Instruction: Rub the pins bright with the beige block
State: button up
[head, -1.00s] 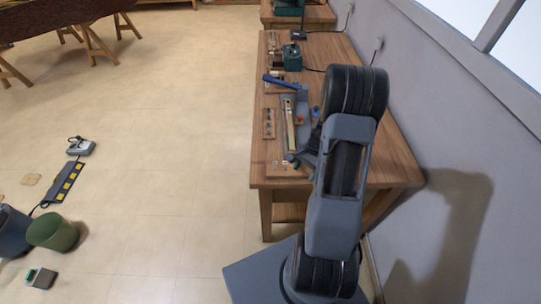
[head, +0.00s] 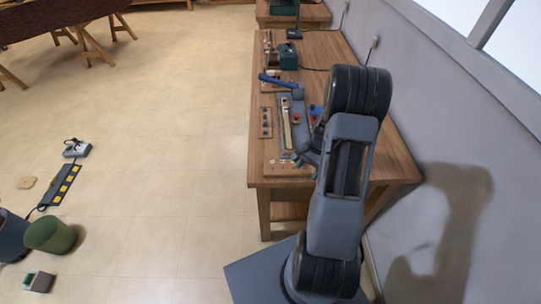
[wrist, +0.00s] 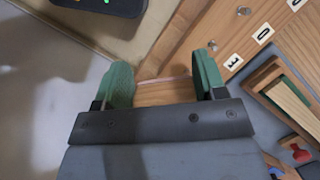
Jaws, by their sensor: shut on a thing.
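My gripper (wrist: 163,82) has green fingers and is shut on a wood-coloured piece (wrist: 165,93), which looks like the beige block; the grey gripper body hides its lower part. Two round metal pins (wrist: 213,45) (wrist: 244,11) stand on a wooden board (wrist: 200,22) beside the letter labels, above and right of the fingers. In the head view the board (head: 283,172) lies at the bench's near end, and my gripper (head: 306,158) is close above its right side. Whether the block touches a pin cannot be told; the pins' shine is too small to judge there.
A wooden tray (wrist: 262,82) with a green and a pale strip lies right of the gripper. Red and blue pieces (wrist: 298,154) are below it. The wall is close on the right.

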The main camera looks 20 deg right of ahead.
jog(key=shift+d+f, duration=0.15)
jog(key=shift+d, duration=0.2)
jog(key=shift+s+r+p, duration=0.1)
jog(key=shift+r+p, duration=0.25)
jog(key=shift+p+v, duration=0.3)
jog(key=shift+v, duration=0.6)
notch_tip(320, 180, up, 6)
jog(key=p, duration=0.4)
jog(key=shift+a, duration=0.25)
jog(key=shift+s, duration=0.1)
